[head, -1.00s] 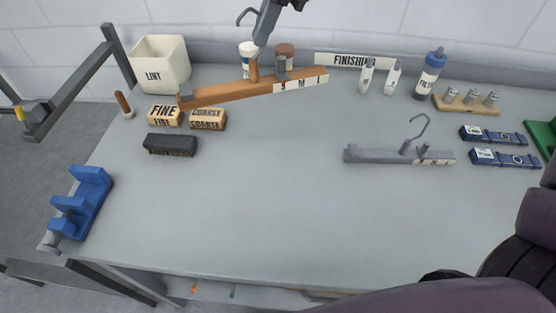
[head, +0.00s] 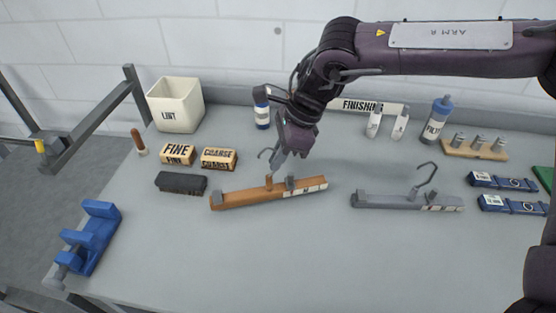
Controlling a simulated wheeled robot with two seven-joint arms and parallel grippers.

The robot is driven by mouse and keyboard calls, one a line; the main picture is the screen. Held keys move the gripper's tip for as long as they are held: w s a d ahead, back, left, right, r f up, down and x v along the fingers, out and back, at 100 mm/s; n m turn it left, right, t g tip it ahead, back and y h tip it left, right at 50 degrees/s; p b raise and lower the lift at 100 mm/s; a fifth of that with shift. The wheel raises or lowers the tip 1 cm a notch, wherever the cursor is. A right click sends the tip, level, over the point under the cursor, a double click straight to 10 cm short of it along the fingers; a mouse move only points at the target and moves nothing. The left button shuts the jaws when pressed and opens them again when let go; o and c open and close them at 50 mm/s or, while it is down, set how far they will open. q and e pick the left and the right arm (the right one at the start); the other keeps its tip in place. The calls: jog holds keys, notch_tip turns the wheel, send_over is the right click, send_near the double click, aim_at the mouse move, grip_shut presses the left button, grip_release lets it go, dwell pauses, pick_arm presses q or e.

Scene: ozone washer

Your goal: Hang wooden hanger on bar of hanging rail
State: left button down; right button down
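The wooden hanger (head: 240,199) is a brown bar with a pale lettered strip at its right end, a short upright peg and a grey hook (head: 265,153). It lies level, at or just above the middle of the table; contact is unclear. My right gripper (head: 280,162) comes down from above and is shut on the hanger at its hook stem; the fingertips are small and partly hidden. The hanging rail is a dark grey frame (head: 97,118) at the left, with a yellow-marked part (head: 40,146) on its bar. My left gripper is not in view.
A grey hanger (head: 385,201) lies right of the wooden one. The LINT bin (head: 177,112), FINE block (head: 178,153), COARSE block (head: 219,158), black block (head: 180,183) and blue stand (head: 92,238) are at the left. The table's front middle is clear.

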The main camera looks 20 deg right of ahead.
jog(key=shift+f, duration=1)
jog(key=shift+f, duration=0.1)
jog(key=c, duration=1.6)
grip_release()
jog(key=b+v, duration=0.1)
jog(key=v, duration=1.1)
